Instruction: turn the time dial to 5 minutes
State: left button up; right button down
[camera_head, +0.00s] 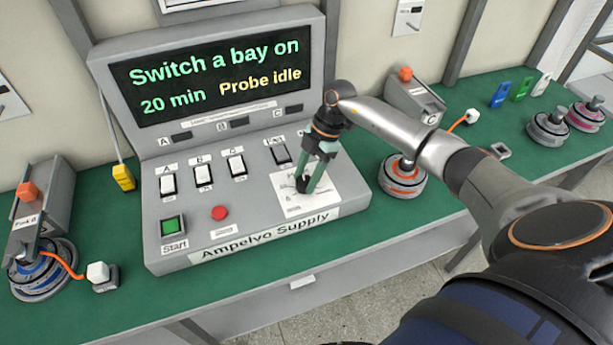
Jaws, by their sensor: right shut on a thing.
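The grey Ampelvo Supply console (215,210) stands on the green bench. Its screen (215,78) reads "Switch a bay on", "20 min" and "Probe idle". The time dial (302,185) sits on a white printed plate (290,207) at the console's right; it is small, dark and mostly covered by my fingers. My right gripper (306,183) points down onto the plate and is shut on the dial. The dial's pointer direction cannot be made out. My left gripper is not in view.
Switches A (167,184), B (202,175) and C (237,166), a red button (219,213) and a green Start button (172,226) lie left of the dial. A hub motor with an orange ring (402,178) stands close to the right, beneath my forearm.

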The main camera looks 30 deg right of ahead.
jog(key=n+b, duration=0.1)
jog(key=n, duration=0.1)
jog(key=n+g, duration=0.1)
jog(key=n, duration=0.1)
jog(key=n+g+b, duration=0.1)
jog(key=n, duration=0.1)
jog(key=shift+w+h+b, duration=0.3)
jog(key=shift+h+b, duration=0.05)
jog(key=shift+h, duration=0.05)
jog(key=n+g+h+b, duration=0.1)
jog(key=n, duration=0.3)
jog(key=shift+a+b, duration=0.1)
jog(key=shift+b, duration=0.25)
jog(key=n+g+h+b, duration=0.1)
jog(key=n, duration=0.2)
jog(key=shift+w+a+n, duration=0.1)
jog(key=shift+n, duration=0.3)
jog(key=n+h+b, duration=0.1)
jog(key=n, duration=0.1)
jog(key=shift+n, duration=0.3)
jog(key=n+h, duration=0.1)
jog(key=n, duration=0.1)
jog(key=shift+a+n+b, duration=0.15)
jog(key=shift+n+b, duration=0.2)
jog(key=shift+n, duration=0.05)
jog(key=n+h, duration=0.2)
jog(key=n, duration=0.3)
jog(key=shift+a, duration=0.1)
jog(key=shift+c, duration=1.4)
grip_release()
